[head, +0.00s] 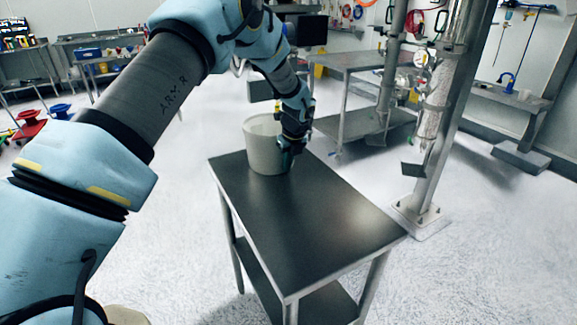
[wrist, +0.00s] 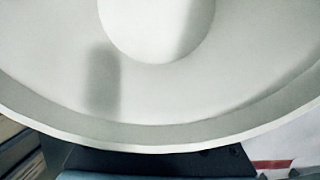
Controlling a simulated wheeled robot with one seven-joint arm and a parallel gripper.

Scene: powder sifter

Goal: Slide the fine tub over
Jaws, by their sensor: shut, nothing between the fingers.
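A whitish, open-topped tub (head: 262,150) stands upright on the far end of a dark table top (head: 300,215). My gripper (head: 287,160) points down at the tub's right side, low along its outer wall. It is shut with nothing in it. I cannot tell whether it touches the wall. In the wrist view the pale tub (wrist: 170,98) fills most of the picture, its inside and curved rim showing and no contents visible. Dark parts of my gripper show below the rim there; the fingertips are hidden.
The table top is bare from the tub to its near edge. A steel post with pipes (head: 445,120) stands on the floor to the right. Another metal table (head: 372,62) is behind. Red and blue items (head: 30,125) lie at far left.

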